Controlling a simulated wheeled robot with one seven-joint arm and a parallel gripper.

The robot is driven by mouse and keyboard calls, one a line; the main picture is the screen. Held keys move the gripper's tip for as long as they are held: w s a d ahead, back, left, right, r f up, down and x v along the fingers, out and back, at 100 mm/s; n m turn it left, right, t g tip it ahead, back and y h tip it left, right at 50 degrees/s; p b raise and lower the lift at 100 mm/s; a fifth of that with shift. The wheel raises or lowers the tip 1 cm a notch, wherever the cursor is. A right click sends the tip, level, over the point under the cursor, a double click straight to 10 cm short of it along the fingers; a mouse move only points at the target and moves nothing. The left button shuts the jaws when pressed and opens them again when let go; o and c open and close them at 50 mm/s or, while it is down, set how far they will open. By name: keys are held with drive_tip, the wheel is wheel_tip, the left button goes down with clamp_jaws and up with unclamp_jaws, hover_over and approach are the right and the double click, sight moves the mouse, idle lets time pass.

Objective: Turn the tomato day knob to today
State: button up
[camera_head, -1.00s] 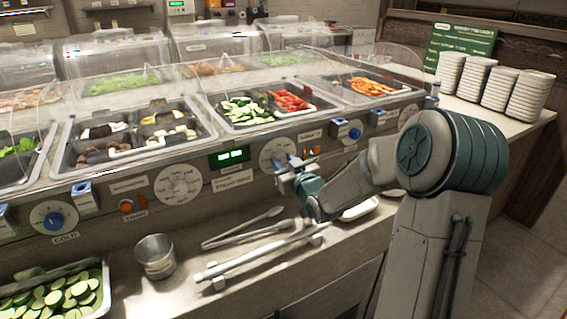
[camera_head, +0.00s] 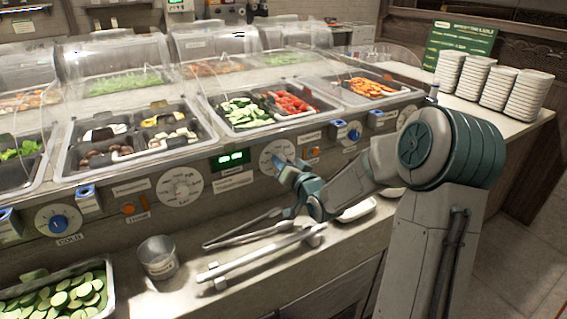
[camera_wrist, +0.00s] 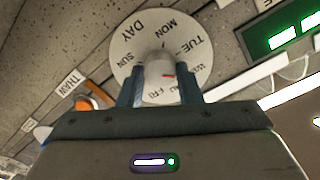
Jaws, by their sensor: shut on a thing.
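The day dial (camera_wrist: 125,45) is a round white plate marked DAY, MON, TUE, FRI and SUN, upside down in the wrist view; other marks are partly hidden. My gripper (camera_wrist: 160,80) is shut on the knob, one blue finger on each side. In the head view the dial (camera_head: 268,151) sits on the counter's front panel below the tomatoes (camera_head: 287,103), partly hidden by my gripper (camera_head: 284,167).
A lit green display (camera_head: 232,158) is left of the dial, its text unreadable. An orange switch (camera_wrist: 88,103) marked THAW is close beside the dial. Tongs (camera_head: 245,226) and a metal cup (camera_head: 158,256) lie on the ledge below.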

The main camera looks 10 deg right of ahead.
idle(0.5)
drive_tip(key=o, duration=1)
drive_tip(key=shift+c, duration=0.2)
drive_tip(key=v, duration=1.4)
drive_tip(key=shift+w, duration=0.1)
